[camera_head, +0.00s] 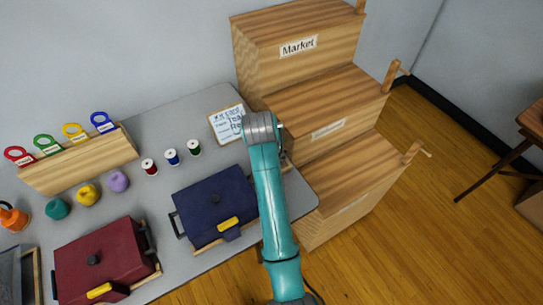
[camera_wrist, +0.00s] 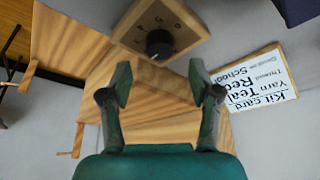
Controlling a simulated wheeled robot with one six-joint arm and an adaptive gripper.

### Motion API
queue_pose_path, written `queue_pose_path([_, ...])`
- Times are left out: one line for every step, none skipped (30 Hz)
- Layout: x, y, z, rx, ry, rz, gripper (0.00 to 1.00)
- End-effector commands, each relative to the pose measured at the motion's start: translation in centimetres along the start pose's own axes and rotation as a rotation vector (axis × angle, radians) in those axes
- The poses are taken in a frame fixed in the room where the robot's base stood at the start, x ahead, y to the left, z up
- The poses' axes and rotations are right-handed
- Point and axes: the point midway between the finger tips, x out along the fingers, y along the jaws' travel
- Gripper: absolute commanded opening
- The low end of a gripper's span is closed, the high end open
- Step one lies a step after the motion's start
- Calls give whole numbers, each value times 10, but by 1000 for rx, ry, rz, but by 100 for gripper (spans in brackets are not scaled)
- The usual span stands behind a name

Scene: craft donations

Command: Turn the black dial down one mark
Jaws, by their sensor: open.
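The black dial (camera_wrist: 158,44) is a round knob on the face of a small wooden box (camera_wrist: 190,32), at the top middle of the wrist view. Several marks surround the knob, too small to read surely. A small pale pointer line seems to show on the knob's lower left. My gripper (camera_wrist: 160,82) is open and empty, its two fingers apart below the knob in the picture and not touching it. In the head view my teal arm hides the dial and my fingers.
A white kit card (camera_wrist: 253,83) lies right of the box; it also shows in the head view (camera_head: 229,124). Stepped wooden boxes, one labelled Market (camera_head: 295,50), stand to the right. A navy case (camera_head: 210,205), a maroon case (camera_head: 105,255) and thread spools (camera_head: 172,157) occupy the table.

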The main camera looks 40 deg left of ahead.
Motion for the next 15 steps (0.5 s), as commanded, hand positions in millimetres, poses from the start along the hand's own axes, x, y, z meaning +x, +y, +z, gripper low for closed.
queue_pose_path([-12,0,-1,0,4,-2,62])
queue_pose_path([-18,0,0,0,3,-2,62])
queue_pose_path([-26,0,-1,0,4,-2,62])
queue_pose_path([-31,0,-1,0,3,-1,62])
queue_pose_path([-36,0,-1,0,3,-2,62])
queue_pose_path([-43,0,0,0,2,-1,62])
queue_pose_path([-47,0,-1,0,3,-1,62])
queue_pose_path([-52,0,-1,0,2,-1,62])
queue_pose_path([-56,0,-1,0,2,-1,62])
queue_pose_path([-59,0,0,0,2,-1,62])
queue_pose_path([-62,0,0,0,1,0,62])
queue_pose_path([-65,0,0,-1,0,0,62])
queue_pose_path([-67,0,0,-1,0,0,62])
queue_pose_path([-68,0,0,-1,1,0,62])
queue_pose_path([-70,0,0,-1,0,0,62])
